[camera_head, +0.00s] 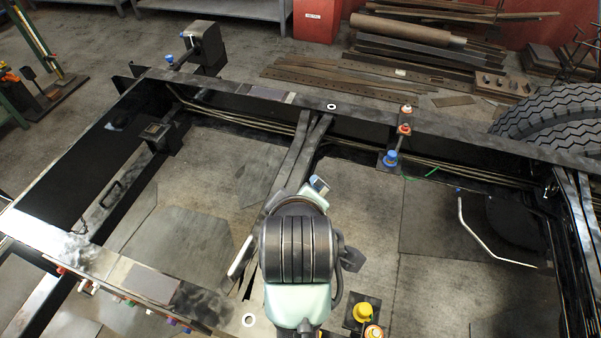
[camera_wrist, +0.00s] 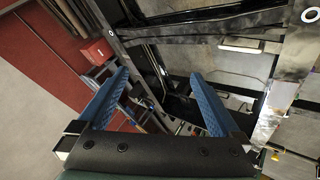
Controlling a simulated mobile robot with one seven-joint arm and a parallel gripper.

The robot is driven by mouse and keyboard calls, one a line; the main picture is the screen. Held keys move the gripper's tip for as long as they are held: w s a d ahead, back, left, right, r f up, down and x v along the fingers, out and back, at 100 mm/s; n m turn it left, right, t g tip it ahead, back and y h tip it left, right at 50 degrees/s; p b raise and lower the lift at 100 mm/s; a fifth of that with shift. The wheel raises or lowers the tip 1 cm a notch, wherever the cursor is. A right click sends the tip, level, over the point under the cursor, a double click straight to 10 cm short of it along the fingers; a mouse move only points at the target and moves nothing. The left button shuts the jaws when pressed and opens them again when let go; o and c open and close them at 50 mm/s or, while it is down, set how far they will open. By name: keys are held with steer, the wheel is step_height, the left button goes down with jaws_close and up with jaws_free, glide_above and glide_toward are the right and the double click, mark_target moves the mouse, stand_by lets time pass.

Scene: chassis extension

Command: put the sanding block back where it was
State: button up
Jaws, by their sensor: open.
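My gripper (camera_wrist: 158,80) shows in the wrist view with its two blue fingers wide apart and nothing between them. In the head view my own arm hides most of the gripper. I cannot pick out the sanding block for certain in either view. Two flat brownish-grey rectangles lie on the black chassis frame (camera_head: 215,82): one patch (camera_head: 150,283) on the lower left rail and another patch (camera_head: 272,93) on the far rail. I cannot tell whether either is a block or a surface patch.
A post with a blue cap (camera_head: 390,158) stands by the far rail, and a yellow-capped one (camera_head: 362,312) near the bottom. Tyres (camera_head: 550,115) stand at right. A bent pale rod (camera_head: 490,240) lies inside the frame. Steel stock (camera_head: 430,50) lies behind.

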steer(key=w+r+m+t, duration=0.25)
steer(key=r+t, duration=0.25)
steer(key=r, duration=0.9)
steer(key=w+r+m+t, duration=0.25)
steer(key=r+t, duration=0.25)
steer(key=r, duration=0.8)
steer(key=s+r+m+t, duration=0.2)
steer(key=s+r+t, duration=0.2)
steer(key=r, duration=0.7)
steer(key=s+r+m+t, duration=0.3)
steer(key=s+r+t, duration=0.2)
steer(key=r, duration=0.6)
steer(key=s, duration=0.2)
steer(key=shift+s+d, duration=0.25)
steer(key=shift+s, duration=0.05)
steer(key=shift+f, duration=0.1)
